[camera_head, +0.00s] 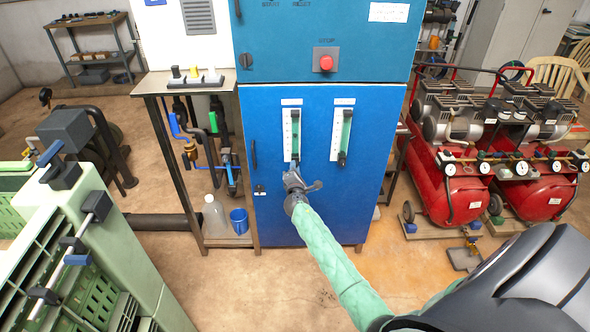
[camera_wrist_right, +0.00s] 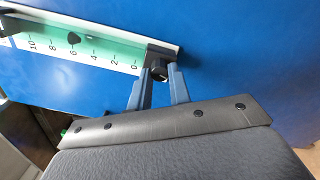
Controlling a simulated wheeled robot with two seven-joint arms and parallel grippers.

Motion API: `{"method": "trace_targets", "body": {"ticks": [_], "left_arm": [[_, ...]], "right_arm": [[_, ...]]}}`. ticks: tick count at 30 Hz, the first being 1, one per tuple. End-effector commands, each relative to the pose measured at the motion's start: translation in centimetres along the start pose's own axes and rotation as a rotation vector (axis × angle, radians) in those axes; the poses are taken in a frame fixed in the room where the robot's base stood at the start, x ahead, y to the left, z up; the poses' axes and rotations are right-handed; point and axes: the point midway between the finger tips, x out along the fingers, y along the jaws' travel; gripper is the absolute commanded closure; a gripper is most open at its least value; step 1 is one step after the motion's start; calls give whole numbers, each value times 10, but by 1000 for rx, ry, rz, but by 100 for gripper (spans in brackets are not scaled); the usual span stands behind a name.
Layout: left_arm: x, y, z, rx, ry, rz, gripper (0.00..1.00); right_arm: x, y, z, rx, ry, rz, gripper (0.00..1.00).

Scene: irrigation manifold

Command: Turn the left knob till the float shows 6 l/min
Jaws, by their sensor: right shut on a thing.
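Two flow meters with white scales and green tubes are on the blue cabinet front: the left meter (camera_head: 287,135) and the right meter (camera_head: 337,135). My right gripper (camera_head: 293,172) is at the bottom of the left meter. In the right wrist view its fingers (camera_wrist_right: 158,82) are shut on the dark left knob (camera_wrist_right: 159,70), at the zero end of the scale. The dark float (camera_wrist_right: 74,38) sits in the green tube about level with the 6 mark, seen at a slant. The right knob (camera_head: 342,158) is free. My left gripper is not in view.
A red emergency button (camera_head: 326,62) is above the meters. A narrow stand (camera_head: 187,82) with pipes, a bottle and a blue bucket (camera_head: 239,220) is to the left. Red compressors (camera_head: 450,185) stand to the right. The floor before the cabinet is open.

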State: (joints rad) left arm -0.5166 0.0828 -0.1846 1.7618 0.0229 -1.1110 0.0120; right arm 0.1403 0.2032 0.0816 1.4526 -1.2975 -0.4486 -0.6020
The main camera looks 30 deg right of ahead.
Motion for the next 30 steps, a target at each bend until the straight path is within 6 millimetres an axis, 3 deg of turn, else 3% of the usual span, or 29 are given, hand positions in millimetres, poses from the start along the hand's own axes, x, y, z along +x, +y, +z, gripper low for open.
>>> {"method": "trace_targets", "body": {"ticks": [10,11,14,23,28,30], "left_arm": [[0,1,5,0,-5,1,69],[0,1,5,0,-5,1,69],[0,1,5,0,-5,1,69],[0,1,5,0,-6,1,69],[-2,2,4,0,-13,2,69],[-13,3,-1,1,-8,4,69]], "right_arm": [[0,0,0,-1,1,0,100],[0,0,0,-1,1,0,77],[0,0,0,-1,1,0,59],[-1,0,0,-1,1,0,59],[-16,-2,-2,0,2,0,59],[-26,-2,-2,0,2,0,59]]}}
